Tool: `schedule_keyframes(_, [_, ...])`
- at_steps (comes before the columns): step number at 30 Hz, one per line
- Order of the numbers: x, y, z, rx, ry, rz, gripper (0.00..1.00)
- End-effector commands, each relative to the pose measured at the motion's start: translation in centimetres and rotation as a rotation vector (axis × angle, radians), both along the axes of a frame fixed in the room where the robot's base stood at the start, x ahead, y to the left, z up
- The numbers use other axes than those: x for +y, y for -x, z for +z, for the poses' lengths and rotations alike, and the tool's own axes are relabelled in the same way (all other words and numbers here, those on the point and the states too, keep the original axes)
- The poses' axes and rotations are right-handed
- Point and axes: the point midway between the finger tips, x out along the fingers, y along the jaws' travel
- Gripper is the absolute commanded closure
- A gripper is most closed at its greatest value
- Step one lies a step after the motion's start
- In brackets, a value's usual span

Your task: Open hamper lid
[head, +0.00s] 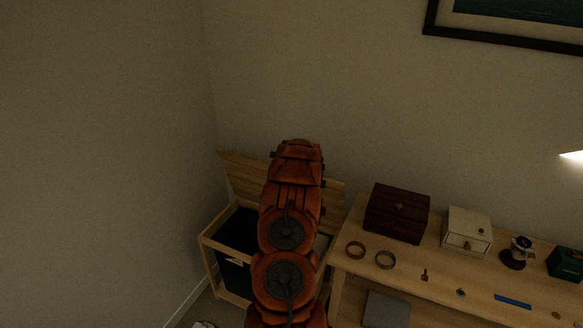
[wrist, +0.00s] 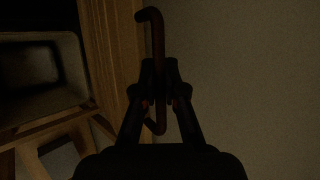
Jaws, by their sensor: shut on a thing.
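The wooden hamper (head: 206,241) stands in the corner of the room. Its lid (head: 240,175) is raised and tilted up near the back wall, and the dark inside shows below it. In the wrist view, a reddish-brown bar handle (wrist: 156,35) runs along the wooden lid (wrist: 115,50). My gripper (wrist: 160,88) is shut on the middle of this handle. My arm hides the gripper, the handle and the middle of the lid in the head view.
A wooden table (head: 425,278) stands close to the hamper's right. It holds a dark brown box (head: 397,212), a cream drawer box (head: 466,231), two rings and other small items. The left wall is close to the hamper. A picture frame (head: 500,33) hangs above.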

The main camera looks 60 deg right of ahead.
Motion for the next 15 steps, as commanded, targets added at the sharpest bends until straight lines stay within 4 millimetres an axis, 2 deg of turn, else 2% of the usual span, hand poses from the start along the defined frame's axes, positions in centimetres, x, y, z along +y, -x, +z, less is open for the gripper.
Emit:
schedule_keyframes(1, [0.07,-0.65,0.70,-0.004,0.006,0.011,1.00])
schedule_keyframes(15, [-0.21,-0.07,0.54,-0.001,0.003,0.007,1.00])
